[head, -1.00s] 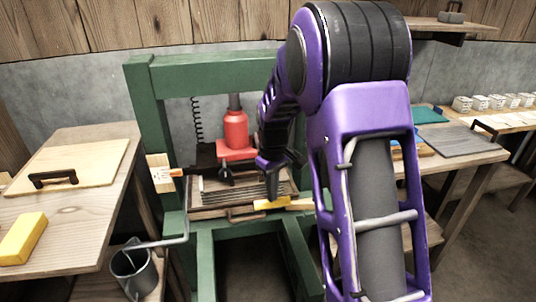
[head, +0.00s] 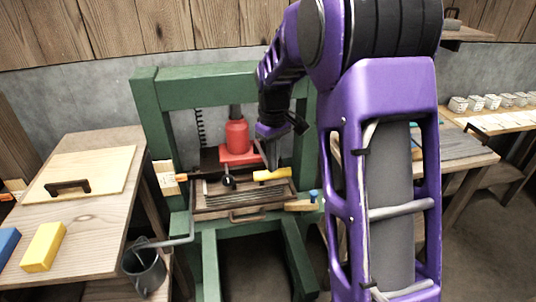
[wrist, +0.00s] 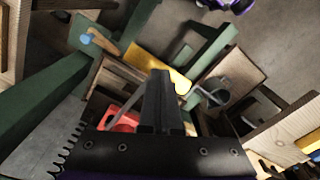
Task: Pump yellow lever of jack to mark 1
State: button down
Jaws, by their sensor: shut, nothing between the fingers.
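The red bottle jack (head: 238,138) stands inside the green press frame (head: 148,115). Its yellow lever (head: 272,174) sticks out to the right, above the wooden mould tray (head: 245,212). My gripper (head: 271,166) is shut and empty, with its fingertips at the lever. In the wrist view the shut fingers (wrist: 161,75) overlap the yellow lever (wrist: 172,70). I cannot tell whether they touch it. An orange pointer (head: 181,177) sits by a pale scale plate (head: 166,180) on the left post. The marks are too small to read.
A side table on the left holds a board with a dark handle (head: 68,187), a yellow block (head: 43,247) and a blue block (head: 7,242). A grey pot (head: 145,271) stands below. A blue-topped peg (head: 313,196) is right of the tray.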

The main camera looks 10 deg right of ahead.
jog(key=shift+r, duration=0.2)
notch_tip(320, 180, down, 7)
jog(key=b, duration=0.5)
notch_tip(320, 180, up, 7)
jog(key=p, duration=0.5)
jog(key=shift+f, duration=0.15)
jog(key=shift+r, duration=0.2)
jog(key=shift+r, duration=3)
